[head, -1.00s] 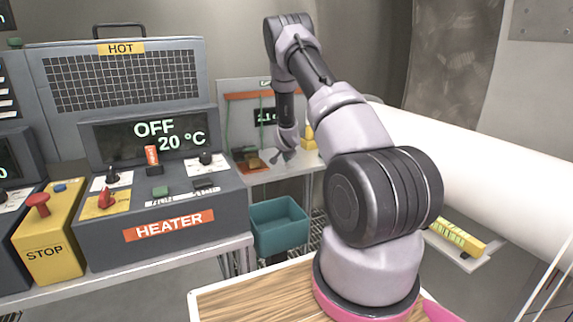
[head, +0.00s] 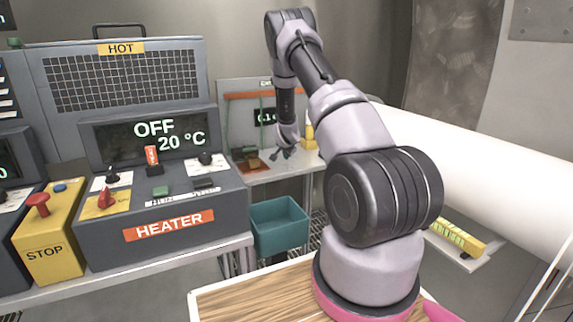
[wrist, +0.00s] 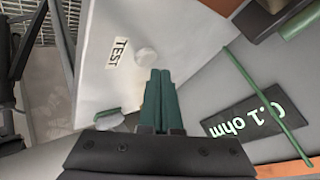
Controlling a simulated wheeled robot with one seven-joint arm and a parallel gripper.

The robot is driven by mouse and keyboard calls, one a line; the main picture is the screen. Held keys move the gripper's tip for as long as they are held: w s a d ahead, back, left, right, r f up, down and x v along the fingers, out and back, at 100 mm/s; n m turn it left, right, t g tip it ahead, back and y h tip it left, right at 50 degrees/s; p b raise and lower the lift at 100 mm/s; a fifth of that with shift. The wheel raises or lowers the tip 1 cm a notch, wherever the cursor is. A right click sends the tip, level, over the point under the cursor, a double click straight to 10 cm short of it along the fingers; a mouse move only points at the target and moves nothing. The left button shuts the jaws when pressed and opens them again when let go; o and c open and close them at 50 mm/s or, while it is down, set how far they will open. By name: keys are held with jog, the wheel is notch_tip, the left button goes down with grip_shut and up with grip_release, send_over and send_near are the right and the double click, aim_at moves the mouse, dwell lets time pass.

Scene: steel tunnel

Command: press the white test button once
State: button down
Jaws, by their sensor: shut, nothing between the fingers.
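The white test button (wrist: 146,56) is a round white knob on a pale panel in the wrist view. A black-on-white TEST label (wrist: 118,52) is beside it. My gripper (wrist: 160,74) is shut and empty, its green fingers together. In the wrist picture its tips lie just below and right of the button. I cannot tell how far above the panel they are. In the head view my gripper (head: 283,151) is small, over the bench at the back; the button cannot be made out there.
A dark display (wrist: 252,112) reading 0.1 ohm and a green cable (wrist: 262,88) lie right of my fingers. In the head view, a yellow object (head: 310,137) stands right of my gripper. A teal bin (head: 279,226) is below the bench, and the heater (head: 165,215) stands at left.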

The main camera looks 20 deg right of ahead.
jog(key=shift+r, duration=0.1)
jog(key=shift+r, duration=2.4)
notch_tip(320, 180, up, 8)
send_over(286, 164)
jog(key=s+a, duration=0.2)
jog(key=s+a+r+n+y, duration=0.2)
jog(key=s+a+r, duration=0.3)
jog(key=s+r, duration=0.4)
jog(key=s+a+r+n+y, duration=0.15)
jog(key=s+a+r, duration=0.35)
jog(key=s+r, duration=0.5)
jog(key=s+a+r+n, duration=0.2)
jog(key=s+a, duration=0.1)
jog(key=s, duration=0.6)
jog(key=s+a+r+n+g+y, duration=0.1)
jog(key=s+a+r, duration=0.2)
jog(key=s, duration=0.6)
jog(key=s+a+r+n+y, duration=0.1)
jog(key=s+a+r+n, duration=0.1)
jog(key=s, duration=0.7)
jog(key=shift+a+r+n, duration=0.2)
jog(key=shift+a+n, duration=0.15)
jog(key=shift+a, duration=0.2)
